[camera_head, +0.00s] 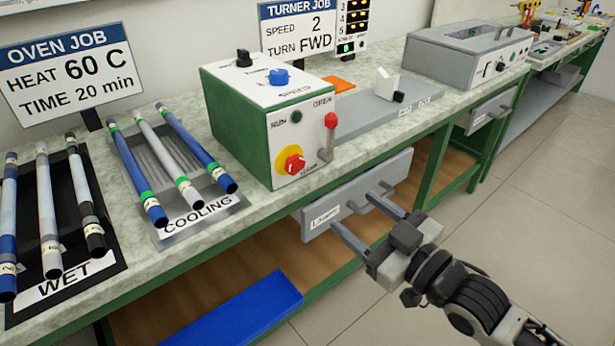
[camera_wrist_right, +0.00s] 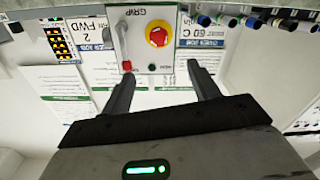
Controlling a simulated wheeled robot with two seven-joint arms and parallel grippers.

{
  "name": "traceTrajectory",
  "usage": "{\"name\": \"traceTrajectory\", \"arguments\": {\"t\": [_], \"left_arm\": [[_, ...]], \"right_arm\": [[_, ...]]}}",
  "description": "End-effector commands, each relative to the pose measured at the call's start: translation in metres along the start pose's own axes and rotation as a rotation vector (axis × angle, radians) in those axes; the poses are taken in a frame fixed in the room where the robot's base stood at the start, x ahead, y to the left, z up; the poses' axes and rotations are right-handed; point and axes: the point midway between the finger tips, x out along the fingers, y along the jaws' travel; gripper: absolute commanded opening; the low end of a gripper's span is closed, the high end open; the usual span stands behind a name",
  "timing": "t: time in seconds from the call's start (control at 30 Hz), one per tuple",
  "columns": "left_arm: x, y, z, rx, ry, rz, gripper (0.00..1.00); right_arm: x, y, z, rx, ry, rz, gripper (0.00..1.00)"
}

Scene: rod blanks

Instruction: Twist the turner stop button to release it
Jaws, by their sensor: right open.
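The turner box (camera_head: 256,125) is green with a white front panel and stands on the bench. Its stop button (camera_head: 294,163) is a red knob on a yellow disc, low on the front panel. The button also shows in the right wrist view (camera_wrist_right: 158,34), beyond and between the fingers. My right gripper (camera_head: 360,220) is open and empty, in front of the bench, to the lower right of the button and apart from it. It also shows open in the right wrist view (camera_wrist_right: 160,80). My left gripper is not in view.
A red-knobbed lever (camera_head: 330,122) stands just right of the button, with a green button (camera_head: 297,116) above. Rods lie on the cooling tray (camera_head: 210,222) and wet tray (camera_head: 75,285) at left. A grey drawer (camera_head: 345,200) is below the bench top.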

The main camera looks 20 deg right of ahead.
Motion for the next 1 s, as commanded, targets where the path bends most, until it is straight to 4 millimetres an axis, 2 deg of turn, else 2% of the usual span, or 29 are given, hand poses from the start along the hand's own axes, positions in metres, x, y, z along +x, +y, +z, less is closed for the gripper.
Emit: {"name": "traceTrajectory", "arguments": {"t": [0.17,0.5,0.7,0.83,1.0], "left_arm": [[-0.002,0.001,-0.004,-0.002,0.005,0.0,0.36],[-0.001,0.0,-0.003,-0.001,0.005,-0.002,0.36],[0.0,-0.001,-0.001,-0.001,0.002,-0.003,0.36],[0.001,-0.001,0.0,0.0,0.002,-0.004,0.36],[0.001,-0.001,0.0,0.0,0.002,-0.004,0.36]], "right_arm": [[0.022,0.003,-0.003,0.001,0.007,0.006,0.61],[0.095,0.003,-0.002,0.002,0.003,0.006,0.61],[0.131,0.002,-0.002,0.002,0.002,0.004,0.61],[0.145,0.002,0.0,0.002,-0.001,0.005,0.61],[0.153,0.002,0.0,0.002,-0.002,0.004,0.61]]}}
